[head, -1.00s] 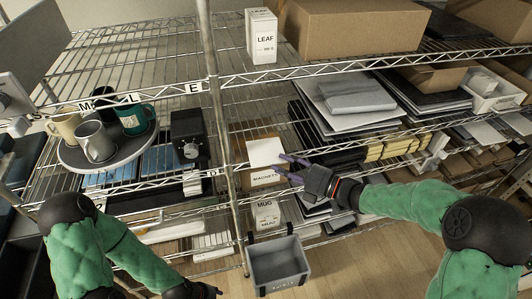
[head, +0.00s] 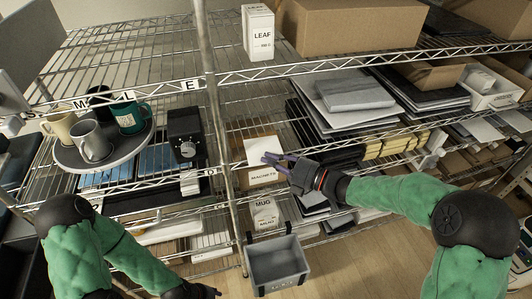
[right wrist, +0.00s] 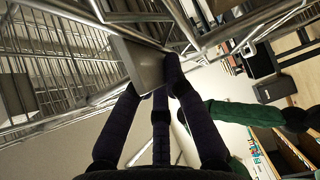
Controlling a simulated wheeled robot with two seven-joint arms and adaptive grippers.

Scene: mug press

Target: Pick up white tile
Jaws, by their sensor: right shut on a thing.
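The white tile (head: 262,149) is in the head view at the middle shelf, just above the front of the magnets box (head: 263,174). My right gripper (head: 270,158) reaches in from the right and is shut on the tile's right side. In the right wrist view the tile (right wrist: 138,66) looks grey in shade and sits tilted between the fingertips (right wrist: 155,78). Whether the tile still touches the box is hard to tell. My left gripper (head: 207,292) shows only partly at the bottom edge of the head view, and its jaws are unclear.
A wire shelf rail (head: 320,149) runs close by the right gripper, and a post (head: 214,110) stands left. A round tray (head: 65,158) with several mugs is further left. A grey bin (head: 277,262) hangs below. Stacked dark and grey slabs (head: 345,120) lie behind right.

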